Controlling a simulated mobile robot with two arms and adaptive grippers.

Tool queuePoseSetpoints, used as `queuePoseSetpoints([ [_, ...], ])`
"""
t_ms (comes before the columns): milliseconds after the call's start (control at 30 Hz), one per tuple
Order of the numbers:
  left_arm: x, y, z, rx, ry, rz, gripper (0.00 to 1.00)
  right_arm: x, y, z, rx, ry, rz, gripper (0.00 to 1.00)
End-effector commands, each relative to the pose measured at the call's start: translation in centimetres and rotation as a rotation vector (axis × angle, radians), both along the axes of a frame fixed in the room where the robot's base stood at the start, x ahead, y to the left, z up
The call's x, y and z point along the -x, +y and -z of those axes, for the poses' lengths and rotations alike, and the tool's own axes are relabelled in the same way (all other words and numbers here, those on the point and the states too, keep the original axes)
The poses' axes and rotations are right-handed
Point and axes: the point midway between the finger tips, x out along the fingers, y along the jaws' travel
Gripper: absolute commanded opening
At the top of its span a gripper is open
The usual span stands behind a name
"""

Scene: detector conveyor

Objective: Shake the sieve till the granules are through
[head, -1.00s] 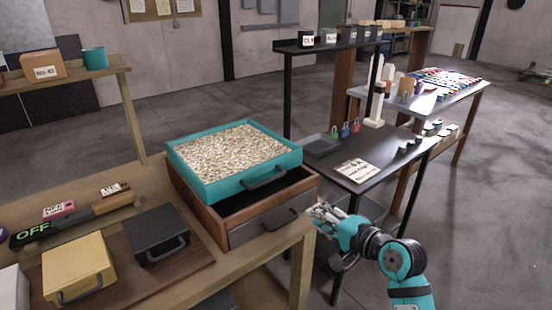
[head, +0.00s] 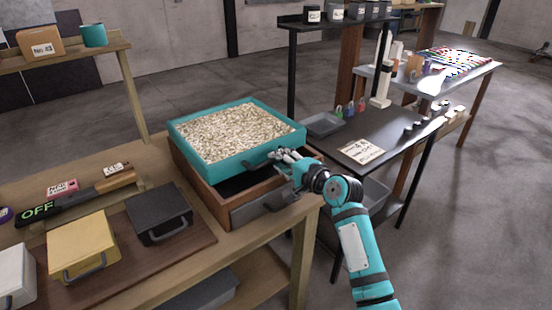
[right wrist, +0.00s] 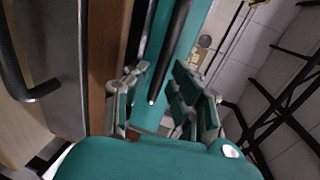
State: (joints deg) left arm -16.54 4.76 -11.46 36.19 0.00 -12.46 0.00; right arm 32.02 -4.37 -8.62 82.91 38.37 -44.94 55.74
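The sieve is a teal open box (head: 215,168) heaped with pale granules (head: 235,128). It sits on a brown wooden housing (head: 205,190) at the bench corner, its near side toward me. My right gripper (head: 284,155) is at the right end of the sieve's dark front handle (head: 258,164). In the right wrist view, the right gripper (right wrist: 155,92) is open, its fingers apart on both sides of the dark handle bar (right wrist: 172,45). I cannot tell whether either finger touches it. My left gripper is not in view.
Below the sieve is a dark drawer front (head: 260,207) with its own handle. Black (head: 158,215) and yellow (head: 83,246) boxes stand left on the bench, behind them a panel reading OFF (head: 38,211). A dark table (head: 385,135) stands to the right.

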Motion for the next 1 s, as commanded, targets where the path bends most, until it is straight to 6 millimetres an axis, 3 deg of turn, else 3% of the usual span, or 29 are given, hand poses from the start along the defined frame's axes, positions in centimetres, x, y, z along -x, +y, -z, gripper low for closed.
queuePoseSetpoints([
  [200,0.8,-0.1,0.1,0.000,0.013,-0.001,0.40,-1.6,1.1,0.4,0.000,-0.001,0.001,0.23],
  [533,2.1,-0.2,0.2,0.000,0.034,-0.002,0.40,-1.8,1.3,0.5,0.000,0.000,0.001,0.23],
  [700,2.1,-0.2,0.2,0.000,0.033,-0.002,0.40,-1.8,1.3,0.5,0.000,0.000,0.001,0.01],
  [1000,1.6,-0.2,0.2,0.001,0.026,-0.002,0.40,-1.8,1.2,0.5,0.000,0.000,0.001,0.00],
])
